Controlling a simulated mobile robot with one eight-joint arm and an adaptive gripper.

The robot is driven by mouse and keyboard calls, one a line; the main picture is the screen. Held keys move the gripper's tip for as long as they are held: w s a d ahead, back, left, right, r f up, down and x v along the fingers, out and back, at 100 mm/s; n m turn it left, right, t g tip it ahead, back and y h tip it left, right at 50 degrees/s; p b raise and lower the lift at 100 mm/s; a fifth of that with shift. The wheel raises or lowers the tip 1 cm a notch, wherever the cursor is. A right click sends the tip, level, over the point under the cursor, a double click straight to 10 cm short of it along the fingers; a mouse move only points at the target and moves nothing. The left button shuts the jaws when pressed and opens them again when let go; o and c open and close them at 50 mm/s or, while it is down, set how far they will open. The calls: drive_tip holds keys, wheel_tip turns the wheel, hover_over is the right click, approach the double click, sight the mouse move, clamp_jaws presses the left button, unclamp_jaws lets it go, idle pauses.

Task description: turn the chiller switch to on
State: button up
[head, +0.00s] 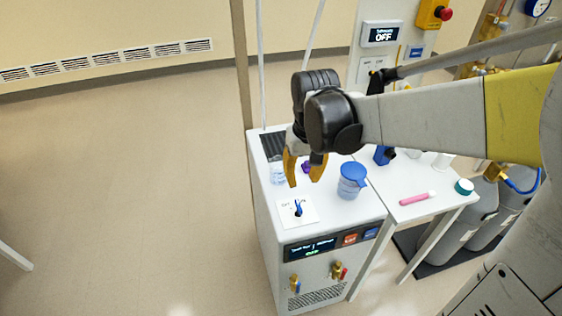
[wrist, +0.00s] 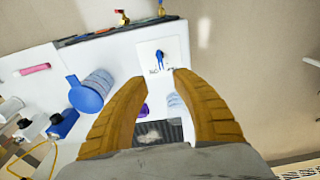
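The chiller (head: 262,205) is a white cabinet with a dark display (head: 311,248) on its front; the green word there is too small to read surely. The chiller switch (head: 298,208) is a small blue lever on a white plate on the cabinet's top. In the wrist view the switch (wrist: 160,58) lies just beyond the fingertips, roughly centred between them. My gripper (head: 305,176) has yellow-brown fingers, is open and empty, and hangs above the chiller top, apart from the switch. In the wrist view my gripper (wrist: 162,77) shows both fingers spread.
A blue-lidded jug (head: 351,182) stands on the top, right of the switch. A clear container (head: 277,174) and a purple item (head: 306,167) sit behind it. A side table (head: 408,180) holds a pink marker (head: 417,199). A wall display (head: 382,35) reads OFF.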

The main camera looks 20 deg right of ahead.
sight(299, 205)
drive_tip(key=shift+g, duration=0.5)
drive_tip(key=f+b, duration=0.1)
drive_tip(key=f, duration=0.3)
drive_tip(key=w+f+b, duration=0.1)
drive_tip(key=f+b, duration=0.1)
drive_tip(key=f, duration=0.2)
drive_tip(key=f+b, duration=0.1)
drive_tip(key=f, duration=0.4)
drive_tip(key=shift+w, duration=0.3)
clamp_jaws()
